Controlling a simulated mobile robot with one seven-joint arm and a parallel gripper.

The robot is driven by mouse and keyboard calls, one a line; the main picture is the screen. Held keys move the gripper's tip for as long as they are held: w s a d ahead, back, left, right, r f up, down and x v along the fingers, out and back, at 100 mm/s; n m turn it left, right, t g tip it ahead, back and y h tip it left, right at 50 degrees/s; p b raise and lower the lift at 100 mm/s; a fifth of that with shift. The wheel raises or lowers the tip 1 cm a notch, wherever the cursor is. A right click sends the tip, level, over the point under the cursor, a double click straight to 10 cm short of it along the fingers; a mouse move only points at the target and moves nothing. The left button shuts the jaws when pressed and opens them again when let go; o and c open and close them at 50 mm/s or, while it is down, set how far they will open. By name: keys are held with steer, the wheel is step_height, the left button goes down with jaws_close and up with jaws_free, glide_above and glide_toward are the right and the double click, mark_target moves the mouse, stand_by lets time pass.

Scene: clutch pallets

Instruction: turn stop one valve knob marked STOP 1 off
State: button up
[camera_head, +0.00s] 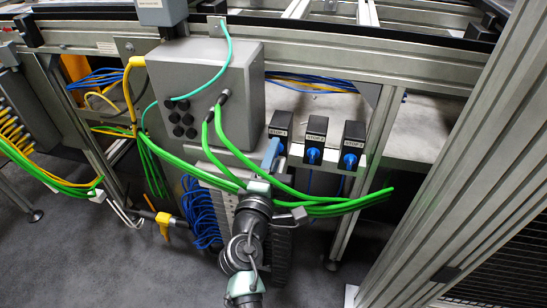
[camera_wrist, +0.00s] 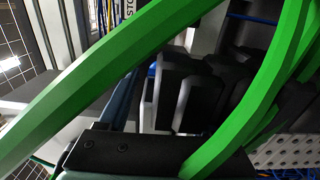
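The black STOP 1 valve box (camera_head: 281,124) is the leftmost of three labelled boxes on a metal rail in the head view. A blue part (camera_head: 270,154) shows just below it. I cannot tell whether this is its knob or a finger of mine. My gripper (camera_head: 268,165) reaches up from below at STOP 1, among green hoses (camera_head: 238,158). Its fingertips are largely hidden there, and contact with the knob cannot be made out. In the wrist view, a thick green hose (camera_wrist: 105,75) crosses in front and dark blocky shapes lie behind it; the knob is not clearly visible.
The STOP 2 box (camera_head: 315,127) and STOP 3 box (camera_head: 353,133), with blue knobs, stand close to the right. A grey control box (camera_head: 195,75) is at left. Green hoses run across my wrist toward the right. A slanted metal post (camera_head: 440,150) bounds the right side.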

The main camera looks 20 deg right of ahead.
steer(key=p+v, duration=0.2)
steer(key=v, duration=1.1)
stand_by(0.4)
steer(key=w+a+r+m+t+y, duration=0.15)
steer(key=r+m, duration=0.25)
steer(key=r, duration=0.8)
steer(key=w+a+r+m+t, duration=0.1)
steer(key=w+r+m+t, duration=0.3)
steer(key=r, duration=0.8)
steer(key=s+a+r+m+t+y+p, duration=0.1)
steer(key=s+a+r+t+y, duration=0.15)
steer(key=s+r, duration=0.45)
steer(key=s+a+r+m+t+y, duration=0.1)
steer(key=s+a+r+t+y, duration=0.15)
steer(key=r, duration=0.85)
steer(key=s+a+r+m+t+y+p, duration=0.1)
steer(key=s+a+r+t+y, duration=0.25)
steer(key=r, duration=0.55)
step_height(320, 180, up, 34)
steer(key=g+p, duration=0.1)
steer(key=p, duration=3.3)
steer(key=shift+s+d+g, duration=0.3)
steer(key=shift+s+d, duration=0.1)
steer(key=shift+d, duration=0.05)
